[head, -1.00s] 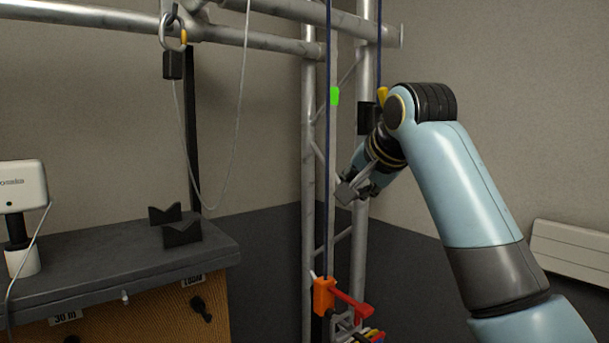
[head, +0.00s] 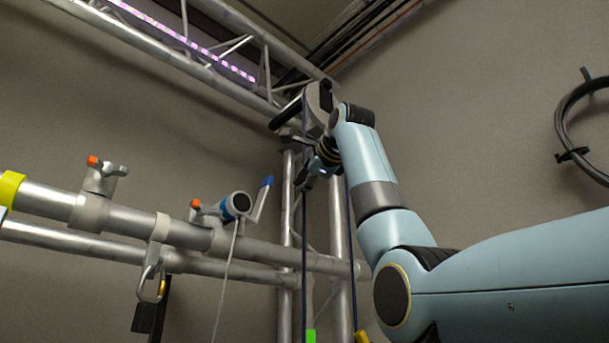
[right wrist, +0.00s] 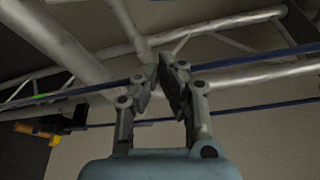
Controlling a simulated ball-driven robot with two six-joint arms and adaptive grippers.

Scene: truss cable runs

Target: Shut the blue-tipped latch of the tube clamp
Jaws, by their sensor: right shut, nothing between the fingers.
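The tube clamp (head: 222,222) sits on the upper horizontal tube in the head view. Its latch lever (head: 258,203) stands up and leans right, away from the clamp body, with the blue tip (head: 267,182) at its top. My right gripper (head: 308,181) is to the right of the blue tip in the picture, apart from it, near a dark blue rope. In the right wrist view its fingers (right wrist: 161,80) are together and empty, with blue rope passing behind them. The clamp and latch are not recognisable in that view. My left gripper is not in view.
Another clamp with an orange-tipped knob (head: 94,161) stands further left on the tube. A carabiner (head: 151,285) hangs below it. Vertical truss tubes (head: 287,240) and the dark blue rope (head: 304,250) are close to my right gripper. A grey cable (head: 228,270) hangs below the clamp.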

